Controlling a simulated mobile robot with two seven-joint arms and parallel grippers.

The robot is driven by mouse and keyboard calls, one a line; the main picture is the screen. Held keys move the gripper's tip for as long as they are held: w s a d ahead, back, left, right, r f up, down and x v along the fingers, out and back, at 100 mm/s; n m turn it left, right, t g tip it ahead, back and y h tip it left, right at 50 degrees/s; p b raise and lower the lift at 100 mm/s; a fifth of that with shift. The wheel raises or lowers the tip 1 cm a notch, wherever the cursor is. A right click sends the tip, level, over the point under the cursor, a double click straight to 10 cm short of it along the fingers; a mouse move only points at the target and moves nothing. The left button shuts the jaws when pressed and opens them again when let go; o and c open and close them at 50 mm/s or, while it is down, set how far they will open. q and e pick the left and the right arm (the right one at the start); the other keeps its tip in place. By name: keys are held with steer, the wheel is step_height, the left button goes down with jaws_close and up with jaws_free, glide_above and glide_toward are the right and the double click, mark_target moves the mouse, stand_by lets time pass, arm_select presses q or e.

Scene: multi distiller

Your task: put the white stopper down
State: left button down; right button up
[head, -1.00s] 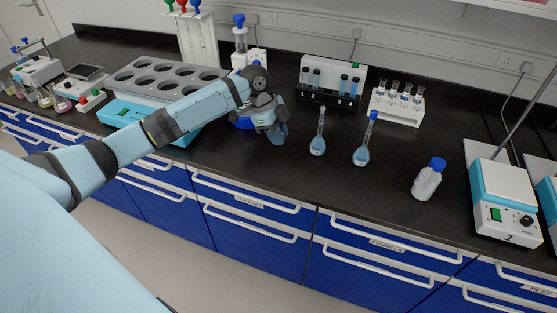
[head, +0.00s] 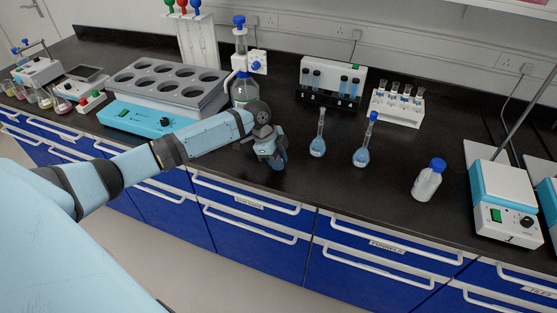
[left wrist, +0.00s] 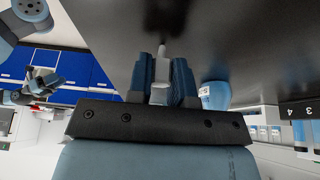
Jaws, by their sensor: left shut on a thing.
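My left gripper (head: 271,163) is low over the front of the dark bench, left of two flasks. In the left wrist view its fingers (left wrist: 162,82) are shut on the white stopper (left wrist: 162,66), whose narrow end sticks out past the fingertips close to the bench surface. I cannot tell whether it touches the bench. In the head view the stopper is hidden by the gripper. An open-necked flask with blue liquid (head: 317,146) stands just right of the gripper; it also shows in the left wrist view (left wrist: 214,96). My right gripper (left wrist: 43,82) shows small at the left of the wrist view.
A blue-stoppered flask (head: 362,154) and a white blue-capped bottle (head: 427,182) stand farther right. A dispenser bottle (head: 243,88) and a grey block with holes (head: 165,83) are behind and left. Tube racks (head: 398,106) stand at the back. The bench front around the gripper is clear.

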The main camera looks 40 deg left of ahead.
arm_select(q)
steer(key=c, duration=1)
jaws_free()
steer(key=shift+c, duration=0.2)
steer(key=v, duration=1.2)
steer(key=shift+f, duration=0.1)
